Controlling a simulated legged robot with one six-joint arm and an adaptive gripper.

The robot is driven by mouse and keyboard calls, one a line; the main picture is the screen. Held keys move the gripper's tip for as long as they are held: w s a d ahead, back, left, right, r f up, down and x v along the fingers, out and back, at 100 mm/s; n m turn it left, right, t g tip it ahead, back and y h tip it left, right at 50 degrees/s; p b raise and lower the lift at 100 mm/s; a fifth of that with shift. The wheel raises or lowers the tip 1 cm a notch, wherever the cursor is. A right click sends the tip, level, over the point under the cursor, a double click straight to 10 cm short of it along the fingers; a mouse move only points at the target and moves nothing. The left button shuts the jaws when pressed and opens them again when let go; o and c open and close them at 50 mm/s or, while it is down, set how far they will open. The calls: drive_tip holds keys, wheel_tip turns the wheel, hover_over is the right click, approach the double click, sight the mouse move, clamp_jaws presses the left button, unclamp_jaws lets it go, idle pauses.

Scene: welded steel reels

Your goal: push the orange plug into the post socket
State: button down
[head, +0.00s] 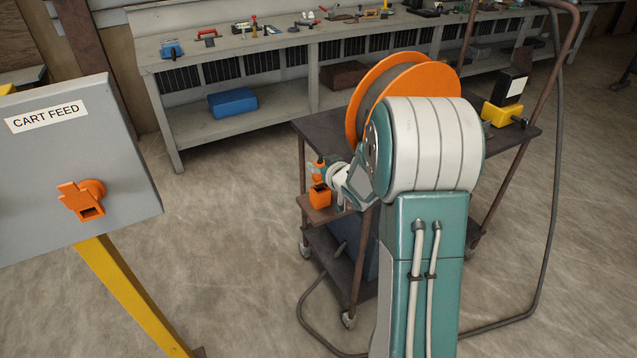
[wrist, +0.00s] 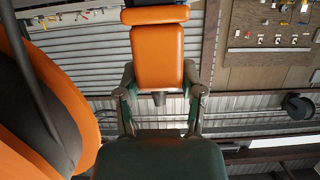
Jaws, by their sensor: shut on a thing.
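The orange plug (wrist: 158,58) is between the two fingers of my gripper (wrist: 160,82) in the wrist view, and the gripper is shut on it. In the head view the plug (head: 318,166) is small and partly hidden by my gripper (head: 326,172), beside the cart. The orange post socket (head: 84,200) is on the grey CART FEED panel (head: 60,150) at the left, with a dark opening facing out. The plug is well to the right of the socket, apart from it. My arm hides part of the cart.
An orange block (head: 320,195) sits on the small side shelf (head: 318,215) of the cart, just below my gripper. An orange reel (head: 375,85) stands on the cart top. A yellow post (head: 130,290) carries the panel.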

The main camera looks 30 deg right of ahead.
drive_tip(key=shift+r, duration=3.7)
drive_tip(key=s+a+f, duration=0.3)
drive_tip(key=a+f, duration=1.4)
drive_tip(key=f, duration=0.1)
drive_tip(key=shift+f+h, duration=0.25)
drive_tip(key=shift+h, duration=0.05)
drive_tip(key=shift+w+r, duration=0.1)
